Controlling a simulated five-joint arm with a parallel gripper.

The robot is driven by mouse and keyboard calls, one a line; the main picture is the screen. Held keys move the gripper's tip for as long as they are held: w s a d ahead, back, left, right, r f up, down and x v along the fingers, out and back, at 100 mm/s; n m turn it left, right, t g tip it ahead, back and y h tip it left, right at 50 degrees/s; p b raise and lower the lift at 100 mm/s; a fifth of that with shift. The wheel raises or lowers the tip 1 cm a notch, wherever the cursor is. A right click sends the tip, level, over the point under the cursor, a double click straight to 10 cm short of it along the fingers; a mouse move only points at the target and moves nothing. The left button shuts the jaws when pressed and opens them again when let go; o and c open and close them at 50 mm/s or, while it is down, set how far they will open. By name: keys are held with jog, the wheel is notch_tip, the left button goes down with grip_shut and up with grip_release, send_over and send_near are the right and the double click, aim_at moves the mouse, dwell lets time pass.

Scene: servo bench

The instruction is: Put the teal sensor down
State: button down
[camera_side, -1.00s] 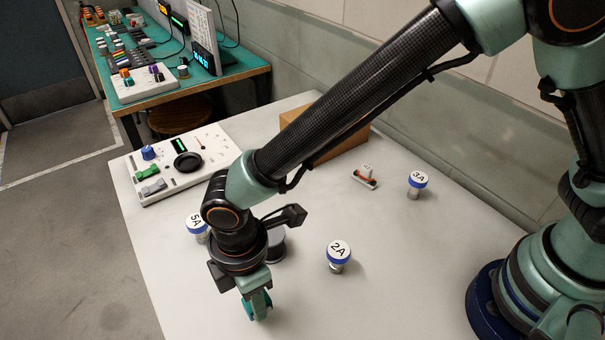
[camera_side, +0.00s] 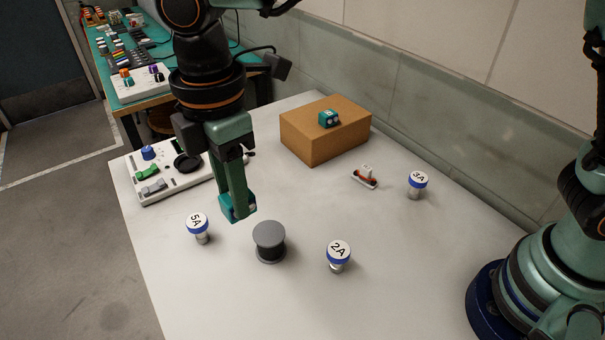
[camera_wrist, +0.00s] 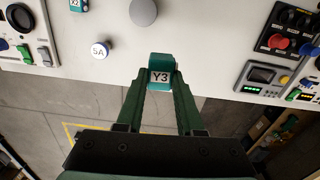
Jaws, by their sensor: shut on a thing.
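My gripper (camera_side: 236,188) is shut on a teal sensor (camera_side: 238,208) and holds it over the white table, left of the middle in the side view. It appears clear of the tabletop. In the wrist view the same sensor (camera_wrist: 160,66) sits between the fingertips of my gripper (camera_wrist: 159,84), with a white label reading Y3 facing the camera. A second teal block (camera_side: 329,118) rests on top of a cardboard box (camera_side: 310,146) at the back of the table. A teal piece with a white label (camera_wrist: 78,5) shows at the wrist view's top edge.
A grey spool (camera_side: 269,241) stands right of the held sensor, with capped posts 5A (camera_side: 197,222), 2A (camera_side: 338,252) and 3A (camera_side: 418,181) around it. A control panel (camera_side: 160,180) lies at the back left. A small white-and-red part (camera_side: 365,177) lies nearby. The front table area is clear.

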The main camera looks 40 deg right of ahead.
jog(key=w+d+f+n, duration=0.1)
jog(key=w+d+n, duration=0.3)
jog(key=w+d, duration=1.4)
jog(key=w+d+f+n, duration=0.1)
jog(key=w+d+n, duration=0.15)
jog(key=d, duration=0.75)
jog(key=w+d+f+n, duration=0.15)
jog(key=w+d, duration=0.25)
jog(key=d, duration=0.7)
jog(key=shift+s+a+f, duration=0.1)
jog(key=shift+f, duration=1.75)
jog(key=shift+a+f, duration=0.1)
jog(key=shift+f, duration=1.7)
jog(key=shift+f, duration=0.1)
jog(key=c, duration=0.5)
grip_release()
jog(key=shift+c, duration=0.2)
